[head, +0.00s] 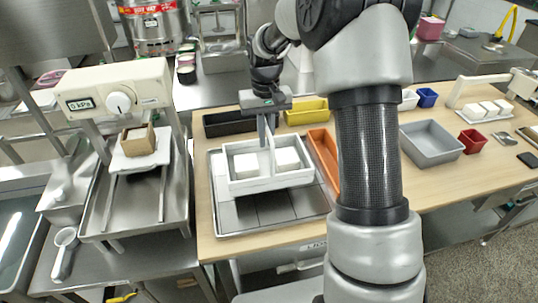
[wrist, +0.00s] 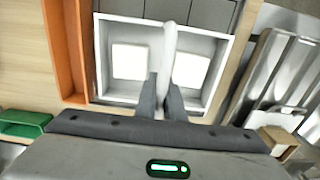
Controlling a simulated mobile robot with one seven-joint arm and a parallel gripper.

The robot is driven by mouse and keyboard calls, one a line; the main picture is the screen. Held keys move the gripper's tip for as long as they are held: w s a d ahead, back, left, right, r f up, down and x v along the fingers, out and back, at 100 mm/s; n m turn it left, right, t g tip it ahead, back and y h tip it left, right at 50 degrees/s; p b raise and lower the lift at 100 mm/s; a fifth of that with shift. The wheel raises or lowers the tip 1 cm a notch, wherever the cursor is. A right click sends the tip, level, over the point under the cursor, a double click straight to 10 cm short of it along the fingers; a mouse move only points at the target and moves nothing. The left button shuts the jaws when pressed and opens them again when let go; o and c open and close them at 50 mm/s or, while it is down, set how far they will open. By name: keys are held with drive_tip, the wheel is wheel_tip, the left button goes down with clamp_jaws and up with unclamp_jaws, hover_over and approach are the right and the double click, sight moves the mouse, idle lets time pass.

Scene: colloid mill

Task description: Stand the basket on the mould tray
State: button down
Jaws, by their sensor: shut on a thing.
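The basket (head: 234,187) is a white two-compartment box with a central upright handle and a white block in each compartment. My gripper (head: 267,128) is shut on the handle (wrist: 169,45), from above. The basket looks level and is over the mould tray (head: 225,222), a shallow metal tray with dark divided panels on the wooden table. I cannot tell whether its base touches the tray or hangs just above it. The basket hides the tray's middle. In the wrist view, the fingers flank the handle, the basket (wrist: 222,103) surrounds them and part of the tray (wrist: 205,8) shows beyond.
An orange bin (head: 323,155) stands close to the right of the tray. A black bin (head: 230,124) and a yellow bin (head: 307,113) are behind. A grey bin (head: 431,145) and red bin (head: 473,141) are farther right, beyond my arm.

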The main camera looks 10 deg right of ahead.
hover_over(266, 168)
drive_tip(key=shift+f, duration=2.65)
drive_tip(key=c, duration=1.9)
unclamp_jaws()
drive_tip(key=shift+o, duration=0.2)
